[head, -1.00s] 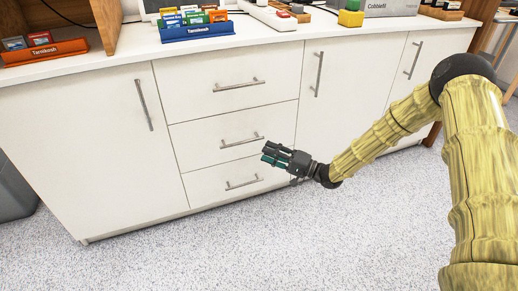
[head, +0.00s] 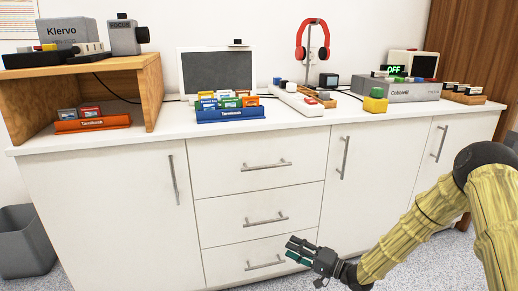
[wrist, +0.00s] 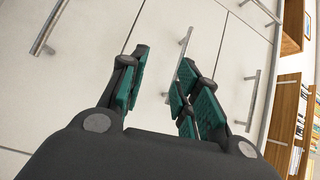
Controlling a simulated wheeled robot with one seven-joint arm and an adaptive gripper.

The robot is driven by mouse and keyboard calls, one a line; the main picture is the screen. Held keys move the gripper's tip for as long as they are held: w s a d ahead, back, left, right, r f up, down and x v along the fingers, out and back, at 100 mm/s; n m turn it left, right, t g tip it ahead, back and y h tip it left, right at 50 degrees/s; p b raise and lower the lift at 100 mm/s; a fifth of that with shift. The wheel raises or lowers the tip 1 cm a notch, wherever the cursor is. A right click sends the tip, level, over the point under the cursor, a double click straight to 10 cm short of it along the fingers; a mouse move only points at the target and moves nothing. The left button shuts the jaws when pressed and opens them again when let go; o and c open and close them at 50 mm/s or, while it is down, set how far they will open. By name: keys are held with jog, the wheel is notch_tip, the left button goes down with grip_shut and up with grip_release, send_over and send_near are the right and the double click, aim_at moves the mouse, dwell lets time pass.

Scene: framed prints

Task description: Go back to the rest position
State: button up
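My gripper (head: 300,251) is low in front of the white cabinet (head: 105,215), near the bottom drawer's handle (head: 265,264) in the head view. In the wrist view my gripper (wrist: 158,85) has its teal-padded fingers apart, with nothing between them. The cabinet's drawer and door fronts show beyond the fingers. All drawers and doors look shut. My arm reaches in from the right, bent at the elbow.
The white countertop (head: 160,135) holds an orange card rack (head: 92,124), a blue card rack (head: 230,115), red headphones (head: 312,40), a yellow block (head: 375,103) and a grey box (head: 400,92). A grey bin (head: 25,245) stands at the left. Floor shows in front.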

jog(key=s+a+f+n+g+h+p, duration=0.15)
jog(key=s+f+h, duration=0.25)
jog(key=s+f, duration=0.5)
jog(key=s+f+m+g+h+p, duration=0.1)
jog(key=s+f+g+h+p, duration=0.15)
jog(key=s+f+h, duration=0.65)
jog(key=s+d+r+n+g+h+p, duration=0.1)
jog(key=s+d+g, duration=0.15)
jog(key=s, duration=0.75)
jog(key=s+d+n+g+p, duration=0.15)
jog(key=s+d, duration=0.25)
jog(key=s, duration=0.6)
jog(key=s+d+r+n+g+h, duration=0.1)
jog(key=s+d+n+g, duration=0.15)
jog(key=s, duration=0.65)
notch_tip(320, 180, up, 38)
jog(key=p, duration=3.8)
jog(key=shift+s+f+m, duration=0.2)
jog(key=shift+f+m, duration=0.05)
jog(key=shift+m, duration=0.1)
jog(key=shift+d, duration=0.15)
